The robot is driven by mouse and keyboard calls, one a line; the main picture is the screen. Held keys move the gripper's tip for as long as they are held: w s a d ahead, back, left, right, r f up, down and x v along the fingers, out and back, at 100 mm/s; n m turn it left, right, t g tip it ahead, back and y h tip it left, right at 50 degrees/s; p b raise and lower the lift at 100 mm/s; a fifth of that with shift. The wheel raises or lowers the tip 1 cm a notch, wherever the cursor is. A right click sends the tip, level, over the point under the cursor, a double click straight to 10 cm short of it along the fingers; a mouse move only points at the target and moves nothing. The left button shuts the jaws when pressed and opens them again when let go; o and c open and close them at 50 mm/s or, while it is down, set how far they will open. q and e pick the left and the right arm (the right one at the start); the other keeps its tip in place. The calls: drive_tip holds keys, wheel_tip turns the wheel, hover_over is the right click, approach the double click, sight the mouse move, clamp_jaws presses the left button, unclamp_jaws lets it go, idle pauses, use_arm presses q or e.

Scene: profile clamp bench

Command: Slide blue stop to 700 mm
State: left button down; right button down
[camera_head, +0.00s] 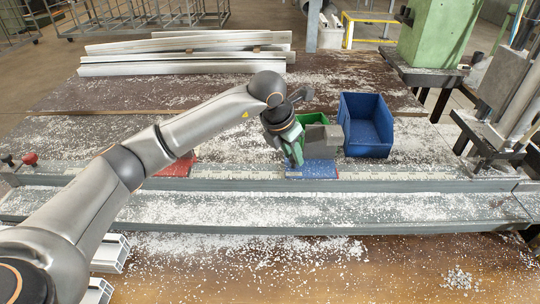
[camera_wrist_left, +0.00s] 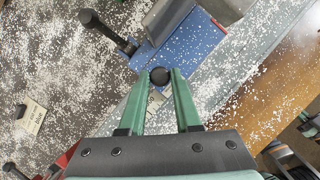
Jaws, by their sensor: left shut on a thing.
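The blue stop (camera_head: 313,171) sits on the long grey rail (camera_head: 430,186), right of the picture's middle, with a grey block (camera_head: 321,142) on it. In the left wrist view the blue stop (camera_wrist_left: 190,48) shows a black lever handle (camera_wrist_left: 108,32) and a black round knob (camera_wrist_left: 160,76). My left gripper (camera_head: 294,152) reaches down at the left side of the stop. In the left wrist view its green fingers (camera_wrist_left: 160,80) are closed around the knob. A pale scale strip (camera_head: 400,176) runs along the rail; its numbers are too small to read. My right gripper is not in view.
A red stop (camera_head: 178,168) sits on the rail to the left. A green bin (camera_head: 313,118) and a blue bin (camera_head: 367,130) stand behind the blue stop. The rail right of the blue stop is clear but for white chips. Pale profiles (camera_head: 180,65) lie at the back.

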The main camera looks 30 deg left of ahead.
sight(310, 164)
use_arm(q)
drive_tip(key=d, duration=0.1)
drive_tip(key=w+d, duration=0.1)
drive_tip(key=d, duration=0.1)
drive_tip(key=shift+w+d+r, duration=0.1)
drive_tip(key=shift+w, duration=0.15)
drive_tip(key=c, duration=0.6)
unclamp_jaws()
drive_tip(key=b+v, duration=0.1)
drive_tip(key=v, duration=1.1)
drive_tip(key=shift+s+r+b, duration=0.2)
drive_tip(key=shift+b, duration=0.1)
drive_tip(key=shift+f, duration=0.1)
